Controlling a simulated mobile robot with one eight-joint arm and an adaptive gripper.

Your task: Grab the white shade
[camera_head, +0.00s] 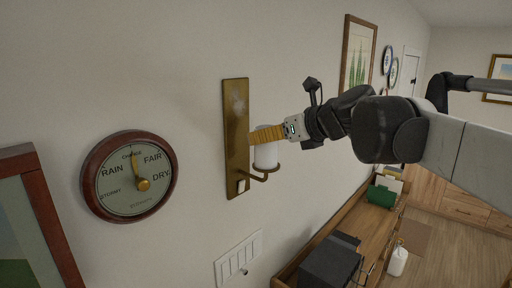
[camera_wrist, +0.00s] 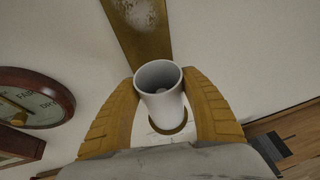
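The white shade (camera_wrist: 160,92) is a small open-topped cylinder on a brass wall sconce (camera_head: 237,140). In the head view the shade (camera_head: 265,155) sits upright in the ring of the sconce's arm. My gripper (camera_head: 262,135) reaches in from the right, with its yellow fingers across the shade's upper part. In the wrist view my gripper (camera_wrist: 159,75) has one finger on each side of the shade, tips close to its rim. I cannot tell whether the fingers touch it.
A round barometer (camera_head: 130,175) hangs on the wall left of the sconce. A switch plate (camera_head: 238,258) is below it. A wooden cabinet (camera_head: 385,240) with a dark box (camera_head: 330,262) on it runs along the wall below my arm. A framed picture (camera_head: 357,55) hangs behind the arm.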

